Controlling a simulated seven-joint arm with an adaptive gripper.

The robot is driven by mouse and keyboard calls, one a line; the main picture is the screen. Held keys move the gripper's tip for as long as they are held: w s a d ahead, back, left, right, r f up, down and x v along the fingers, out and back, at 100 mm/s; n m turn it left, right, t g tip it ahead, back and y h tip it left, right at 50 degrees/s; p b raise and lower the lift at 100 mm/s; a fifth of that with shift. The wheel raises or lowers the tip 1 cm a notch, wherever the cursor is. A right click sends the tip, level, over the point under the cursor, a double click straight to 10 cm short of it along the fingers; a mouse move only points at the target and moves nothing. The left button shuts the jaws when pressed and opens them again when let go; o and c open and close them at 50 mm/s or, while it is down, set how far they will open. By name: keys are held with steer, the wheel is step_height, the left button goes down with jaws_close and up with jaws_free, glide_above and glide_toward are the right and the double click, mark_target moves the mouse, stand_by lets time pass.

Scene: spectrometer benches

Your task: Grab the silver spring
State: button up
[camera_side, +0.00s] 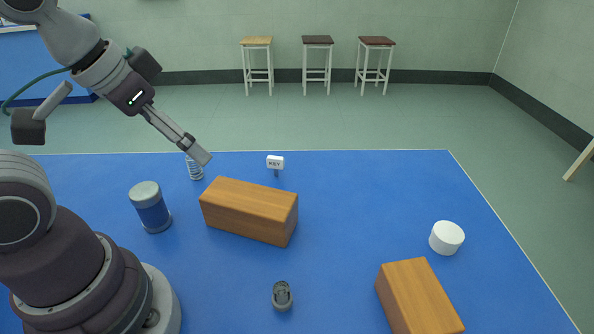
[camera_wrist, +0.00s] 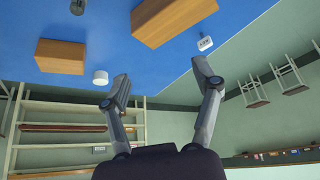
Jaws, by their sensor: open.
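The silver spring (camera_side: 195,168) stands on the blue table near its back edge, left of centre in the side view. Its top is partly covered by my gripper's fingers. I do not see the spring in the wrist view. My gripper (camera_side: 203,157) is above the table, tilted down to the right, with its tips just right of the spring in the picture; I cannot tell their distance in depth. The wrist view shows the two fingers (camera_wrist: 163,87) spread apart with nothing between them.
A long wooden block (camera_side: 248,209) lies in front of the spring, a blue cylinder (camera_side: 151,208) left of it, and a white KEY tag (camera_side: 275,163) to the right. A grey part (camera_side: 282,296), a second block (camera_side: 418,297) and a white cylinder (camera_side: 447,238) lie farther off. The table's right-middle is clear.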

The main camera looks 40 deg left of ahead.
steer(key=n+g+y, duration=0.3)
steer(key=n+y, duration=0.1)
steer(key=n, duration=0.7)
glide_toward(192, 159)
steer(key=w, duration=0.1)
steer(key=x, duration=1)
steer(key=shift+s+a+f, duration=0.3)
steer(key=shift+a+f, duration=0.05)
steer(key=shift+a, duration=0.1)
steer(key=c, duration=1)
